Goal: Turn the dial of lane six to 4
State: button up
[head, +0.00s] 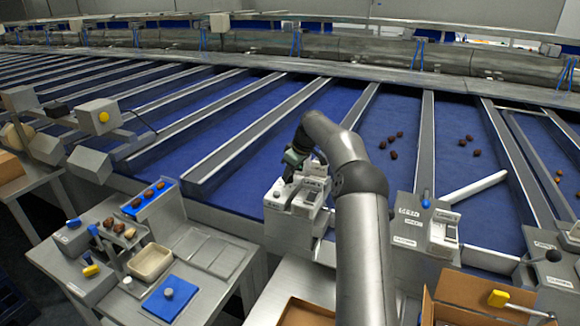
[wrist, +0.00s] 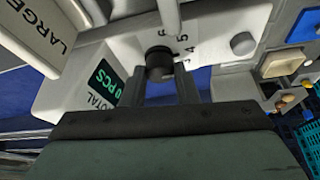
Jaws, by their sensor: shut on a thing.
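My gripper (head: 291,165) is at the white lane control box (head: 277,197) near the middle of the head view. In the wrist view my gripper (wrist: 165,80) is shut on a dark round dial knob (wrist: 158,60), with one finger on each side. Printed numbers 6, 5 and 4 show on the pale dial face (wrist: 205,40) around the knob. The fingers hide part of the knob, and I cannot tell which number it points to. The lane number of this box is not readable.
A display (wrist: 104,85) reading TOTAL and PCS and a plate (wrist: 40,30) marked LARGE flank the knob. Another control box (head: 410,225) stands right of my arm. A cardboard box (head: 465,290) sits at front right. Several dates lie on the blue lanes (head: 370,120).

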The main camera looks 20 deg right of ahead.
jog(key=shift+r+n, duration=0.15)
jog(key=shift+n, duration=0.25)
jog(key=o, duration=1)
jog(key=v, duration=1.7)
jog(key=shift+d, duration=0.2)
jog(key=shift+r, duration=0.1)
